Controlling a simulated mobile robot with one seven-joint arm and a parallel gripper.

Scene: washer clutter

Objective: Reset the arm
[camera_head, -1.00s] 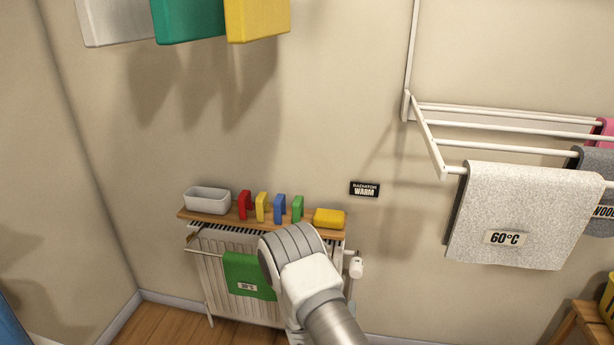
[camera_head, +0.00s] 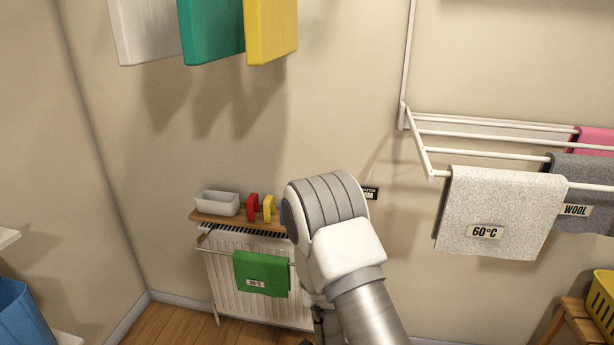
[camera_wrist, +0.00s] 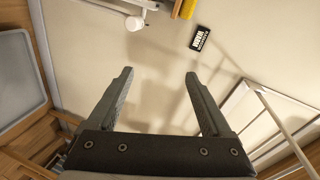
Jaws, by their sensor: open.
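My gripper (camera_wrist: 158,85) shows in the wrist view with its two grey fingers spread apart and nothing between them. Beyond the fingers is bare beige wall, with the small black sign (camera_wrist: 200,38) past the right finger. In the head view my arm stands in front of the radiator's right side, and the gripper itself is mostly hidden behind it. The arm also hides the right part of the shelf and most of the radiator sign (camera_head: 370,193).
A radiator (camera_head: 225,290) carries a green towel (camera_head: 262,270). The shelf above holds a white tray (camera_head: 217,203) and red and yellow pieces. A drying rack (camera_head: 480,134) with a 60°C towel (camera_head: 490,210) juts out at right. A yellow basket (camera_head: 603,295) stands at lower right.

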